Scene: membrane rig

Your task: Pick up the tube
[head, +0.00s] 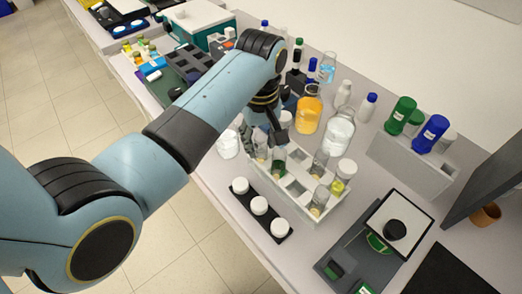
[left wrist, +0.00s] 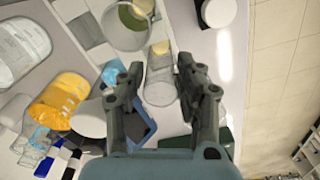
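The white rack (head: 297,195) stands on the bench and holds several clear tubes. One tube with dark green content (head: 279,160) is close to my left gripper; another (head: 319,163) stands further right. My left gripper (head: 262,128) hangs over the rack's left end, pointing down. In the left wrist view its two fingers (left wrist: 160,88) are apart, with a clear glass vessel with a yellowish end (left wrist: 160,75) showing between and beyond them. I cannot tell whether either finger touches it. A wider vessel with green content (left wrist: 128,24) is beyond. My right gripper is in neither view.
A black strip with white-capped jars (head: 259,206) lies in front of the rack. An orange flask (head: 308,112) and a clear flask (head: 338,135) stand behind it. A scale (head: 350,262) is at the right. The bench's front edge is near the jars.

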